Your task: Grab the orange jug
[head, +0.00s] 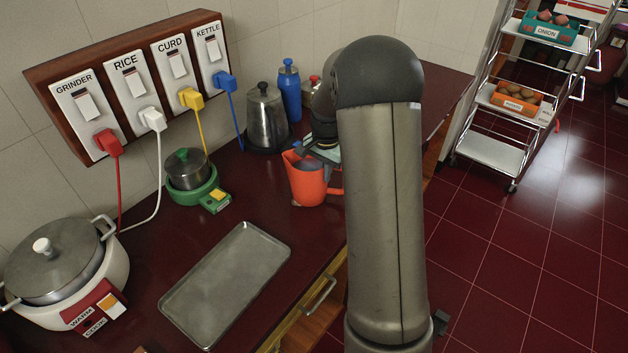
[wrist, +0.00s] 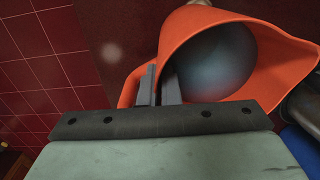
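The orange jug (head: 306,186) stands on the dark red counter, with its handle toward the right in the head view. In the wrist view the jug (wrist: 190,30) fills the upper right, with its dark inside showing and its handle at left. My gripper (wrist: 161,82) is at the handle side of the jug. Its two fingers are close together, one over the dark inside and one outside, with the jug's wall between them. The fingertips are partly hidden.
A metal kettle (head: 265,120) and a blue bottle (head: 289,92) stand close behind the jug. An empty metal tray (head: 226,282) lies in front. A rice cooker (head: 62,270) stands at far left.

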